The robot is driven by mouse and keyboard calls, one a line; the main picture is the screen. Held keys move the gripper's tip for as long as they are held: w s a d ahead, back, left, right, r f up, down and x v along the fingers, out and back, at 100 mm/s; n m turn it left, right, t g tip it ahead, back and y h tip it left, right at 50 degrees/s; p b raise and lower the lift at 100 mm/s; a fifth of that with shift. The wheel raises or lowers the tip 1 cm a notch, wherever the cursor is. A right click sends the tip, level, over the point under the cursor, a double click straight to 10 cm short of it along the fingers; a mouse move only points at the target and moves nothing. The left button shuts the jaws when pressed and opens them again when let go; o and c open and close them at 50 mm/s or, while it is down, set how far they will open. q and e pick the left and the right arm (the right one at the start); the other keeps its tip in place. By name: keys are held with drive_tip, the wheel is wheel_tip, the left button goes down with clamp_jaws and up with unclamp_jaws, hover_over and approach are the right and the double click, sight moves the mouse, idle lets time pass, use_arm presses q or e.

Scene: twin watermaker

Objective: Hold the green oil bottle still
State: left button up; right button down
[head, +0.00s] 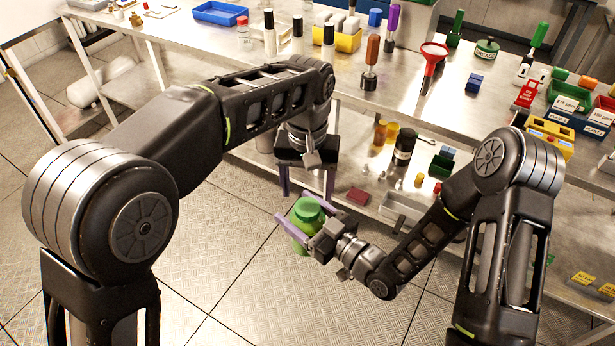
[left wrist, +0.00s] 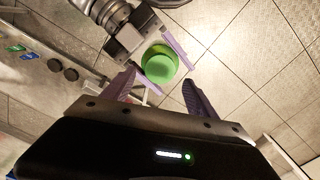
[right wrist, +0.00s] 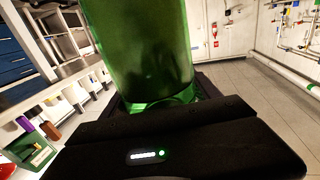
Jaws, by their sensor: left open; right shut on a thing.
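The green oil bottle (head: 302,232) has a round green cap and is held upright or nearly so above the floor, in front of the bench. My right gripper (head: 302,220) is shut on it, with purple fingers on either side. The bottle fills the upper middle of the right wrist view (right wrist: 145,50), which hides the right fingertips. My left gripper (head: 307,188) is open and points down just above the bottle, with nothing between its fingers. In the left wrist view the bottle's green cap (left wrist: 159,66) lies beyond the open left fingers (left wrist: 160,88).
The metal bench (head: 400,90) behind holds a red funnel (head: 432,62), a yellow bin (head: 337,40) and several bottles. Its lower shelf has a dark jar (head: 404,146) and a red block (head: 357,196) close to the grippers. The tiled floor at front left is free.

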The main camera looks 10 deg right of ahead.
sight(307, 206)
use_arm(q)
drive_tip(key=shift+f, duration=2.5)
drive_tip(key=shift+c, duration=0.5)
clamp_jaws()
drive_tip(key=shift+o, duration=1.2)
unclamp_jaws()
wheel_tip(307, 206, up, 8)
drive_tip(key=shift+f, duration=0.2)
drive_tip(key=shift+f, duration=0.1)
